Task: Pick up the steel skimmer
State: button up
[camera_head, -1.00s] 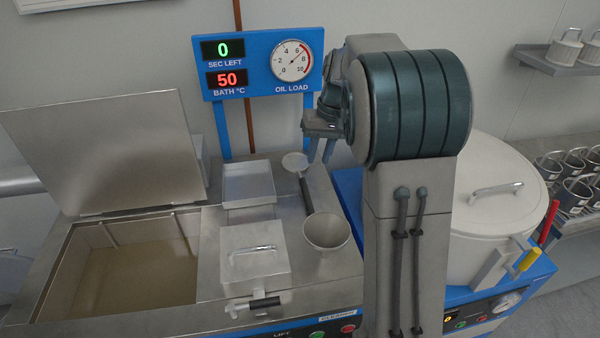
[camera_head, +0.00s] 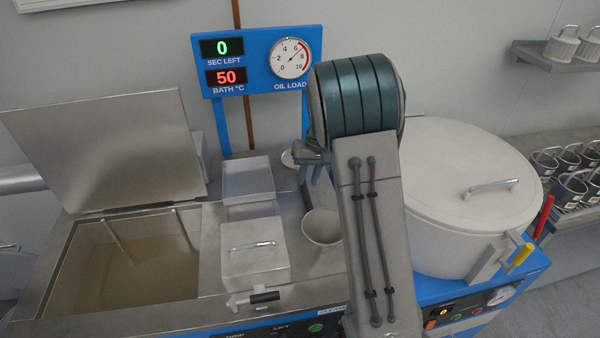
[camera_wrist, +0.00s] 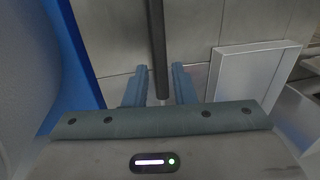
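The steel skimmer has a round pale head (camera_head: 288,158) and a dark handle (camera_head: 306,197). It lies on the steel deck of the machine beside a cup-like bowl (camera_head: 321,228), partly hidden behind my arm and gripper. My gripper (camera_head: 311,174) is over it in the head view. In the wrist view, the two blue fingers (camera_wrist: 158,88) are open, one on each side of the dark handle (camera_wrist: 157,45). Gaps show between the handle and both fingers. The skimmer's head is not clearly visible in the wrist view.
A shallow steel tray (camera_head: 248,178) and a lidded steel box (camera_head: 253,262) stand left of the bowl. An open bath (camera_head: 130,265) is farther left. A blue display post (camera_head: 224,130) rises behind. A large lidded pot (camera_head: 470,225) stands at right.

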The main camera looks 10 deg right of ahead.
aim_at(305, 187)
jog(key=shift+a+f+p, duration=0.2)
jog(key=shift+f, duration=0.75)
jog(key=shift+a+f+p, duration=0.15)
jog(key=shift+f, duration=0.8)
grip_shut()
jog(key=shift+w+r, duration=0.1)
jog(key=shift+r, duration=0.05)
